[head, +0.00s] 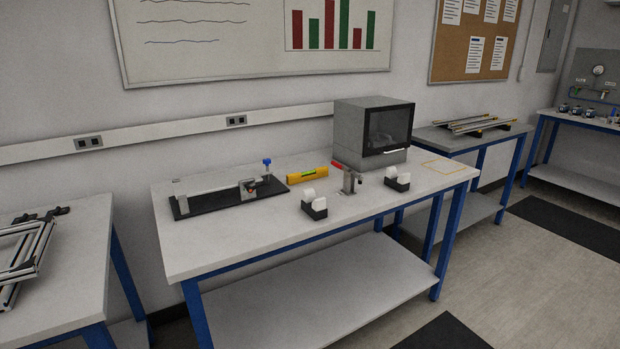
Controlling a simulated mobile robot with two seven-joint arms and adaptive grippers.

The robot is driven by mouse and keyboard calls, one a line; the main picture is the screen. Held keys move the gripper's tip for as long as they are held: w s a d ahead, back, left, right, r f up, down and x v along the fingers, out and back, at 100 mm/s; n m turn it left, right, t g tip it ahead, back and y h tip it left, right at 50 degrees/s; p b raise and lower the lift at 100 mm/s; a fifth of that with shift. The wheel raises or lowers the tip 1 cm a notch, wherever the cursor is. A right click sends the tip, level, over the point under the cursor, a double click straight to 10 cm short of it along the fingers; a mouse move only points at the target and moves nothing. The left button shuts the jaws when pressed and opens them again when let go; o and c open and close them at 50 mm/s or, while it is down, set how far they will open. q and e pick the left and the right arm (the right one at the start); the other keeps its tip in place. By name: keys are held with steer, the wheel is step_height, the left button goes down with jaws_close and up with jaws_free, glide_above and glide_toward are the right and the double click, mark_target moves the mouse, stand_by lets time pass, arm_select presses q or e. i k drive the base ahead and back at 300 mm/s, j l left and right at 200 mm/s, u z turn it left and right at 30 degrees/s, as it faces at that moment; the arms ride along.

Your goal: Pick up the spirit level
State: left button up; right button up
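The spirit level (307,174) is a short yellow bar with a small greenish vial. It lies on the white top of the middle workbench (225,250), towards the back. A black base plate with a metal fixture (228,196) is to its left, and a red object (337,165) lies close to its right end. Neither of my grippers shows in the head view.
A grey box-shaped machine (373,133) stands behind and right of the level. Two small dispensers (314,205) (397,179) and a metal holder (350,182) stand in front. The bench's front left is clear. Frames lie on the left bench (75,290).

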mark_target(320, 172)
steer(key=i+l, duration=0.2)
steer(key=i+l+u, duration=0.1)
steer(key=l, duration=0.35)
steer(key=i+l, duration=0.25)
steer(key=i+l+u, duration=0.15)
steer(key=l, duration=0.25)
steer(key=i+l, duration=0.15)
steer(key=l, duration=0.2)
steer(key=i+l+u, duration=0.1)
steer(key=l, duration=0.25)
steer(key=i, duration=0.05)
